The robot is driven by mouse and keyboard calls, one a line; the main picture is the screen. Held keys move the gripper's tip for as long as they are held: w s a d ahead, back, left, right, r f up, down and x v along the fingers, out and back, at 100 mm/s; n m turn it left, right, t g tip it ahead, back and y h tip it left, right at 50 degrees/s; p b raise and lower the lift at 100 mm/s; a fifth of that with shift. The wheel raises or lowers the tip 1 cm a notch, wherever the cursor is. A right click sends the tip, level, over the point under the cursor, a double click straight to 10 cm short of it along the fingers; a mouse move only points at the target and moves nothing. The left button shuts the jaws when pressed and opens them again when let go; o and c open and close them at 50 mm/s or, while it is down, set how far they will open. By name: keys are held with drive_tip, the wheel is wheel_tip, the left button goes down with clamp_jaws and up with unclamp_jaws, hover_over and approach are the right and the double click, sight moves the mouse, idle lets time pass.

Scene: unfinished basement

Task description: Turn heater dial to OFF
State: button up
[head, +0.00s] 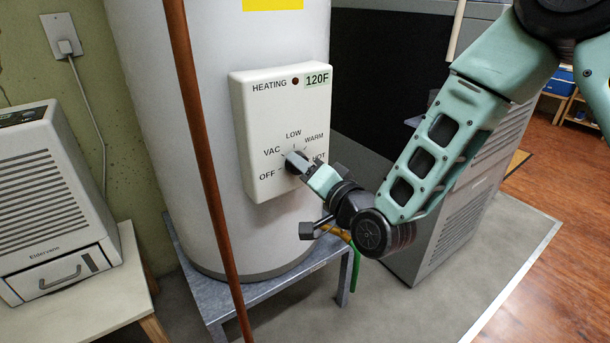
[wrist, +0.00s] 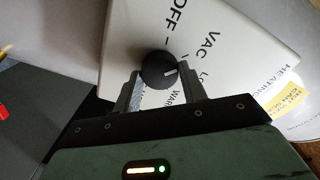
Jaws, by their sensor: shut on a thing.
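The heater control box (head: 262,185) is a white panel on the front of a tall white tank. Its labels run OFF, VAC, LOW, WARM, HOT around a round black dial (wrist: 157,66). In the head view the fingers hide most of the dial. The box also shows in the wrist view (wrist: 125,40).
A copper pipe (head: 202,150) runs down in front of the tank (head: 165,100). The tank stands on a grey metal stand (head: 265,290). A dehumidifier-like unit (head: 45,200) is at left; a grey louvred cabinet (head: 450,215) stands behind my arm.

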drive_tip(key=n+b, duration=0.6)
drive_tip(key=n, duration=0.4)
drive_tip(key=shift+f+n, duration=0.15)
drive_tip(key=shift+n, duration=0.15)
idle(0.5)
drive_tip(key=o, duration=1)
drive_tip(key=shift+c, duration=0.2)
drive_tip(key=shift+s, duration=0.1)
